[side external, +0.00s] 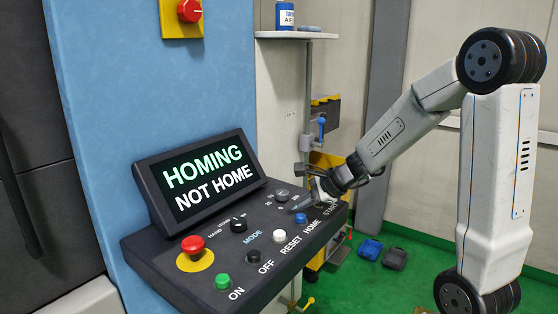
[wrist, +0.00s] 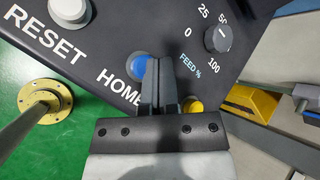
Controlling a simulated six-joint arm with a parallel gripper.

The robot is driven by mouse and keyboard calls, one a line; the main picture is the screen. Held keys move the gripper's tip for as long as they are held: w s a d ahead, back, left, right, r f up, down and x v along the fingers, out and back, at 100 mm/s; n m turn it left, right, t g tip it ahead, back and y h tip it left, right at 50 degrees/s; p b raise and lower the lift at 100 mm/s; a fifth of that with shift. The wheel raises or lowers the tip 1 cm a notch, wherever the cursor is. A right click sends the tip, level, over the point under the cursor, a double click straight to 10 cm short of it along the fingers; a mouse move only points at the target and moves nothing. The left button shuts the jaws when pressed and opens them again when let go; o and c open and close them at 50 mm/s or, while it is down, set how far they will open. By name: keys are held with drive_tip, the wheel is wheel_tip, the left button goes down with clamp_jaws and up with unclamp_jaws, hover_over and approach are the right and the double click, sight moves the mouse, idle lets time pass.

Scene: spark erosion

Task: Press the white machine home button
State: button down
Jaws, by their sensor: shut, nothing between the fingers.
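The white button (side external: 279,236) sits on the sloped black control panel (side external: 190,282) and is labelled RESET; in the wrist view it shows at the top left edge (wrist: 70,10). The button labelled HOME (side external: 300,218) is blue, not white; it also shows in the wrist view (wrist: 141,68). My gripper (side external: 294,209) is shut and empty, its fingertips (wrist: 163,62) over the panel right beside the blue button, partly covering it in the wrist view. Contact cannot be told. The screen (side external: 205,178) reads HOMING in green and NOT HOME in white.
A red emergency stop (side external: 192,244), green ON button (side external: 222,282) and black OFF button (side external: 254,256) line the panel. A yellow button (wrist: 193,105) lies close to my fingers, and the FEED knob (wrist: 217,38) is beyond. A yellow-flanged post (wrist: 38,100) stands below the panel.

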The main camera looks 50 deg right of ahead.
sight(317, 242)
drive_tip(key=shift+r, duration=2.5)
drive_tip(key=shift+s+a+f+n, duration=0.2)
drive_tip(key=shift+a+f+n, duration=0.15)
drive_tip(key=shift+n, duration=0.05)
drive_tip(key=s+a+f+n+g+h, duration=0.1)
drive_tip(key=s+a+f+n+g, duration=0.2)
drive_tip(key=n, duration=0.9)
drive_tip(key=s+a+f+n+g+h, duration=0.1)
drive_tip(key=s+a+f+n+g, duration=0.2)
drive_tip(key=s+a+f+n, duration=0.3)
drive_tip(key=a+f+n, duration=0.3)
drive_tip(key=a+n, duration=0.1)
drive_tip(key=n, duration=0.1)
drive_tip(key=shift+s+a+f+n, duration=0.3)
drive_tip(key=shift+a+f+n, duration=0.05)
drive_tip(key=shift+f+n, duration=0.05)
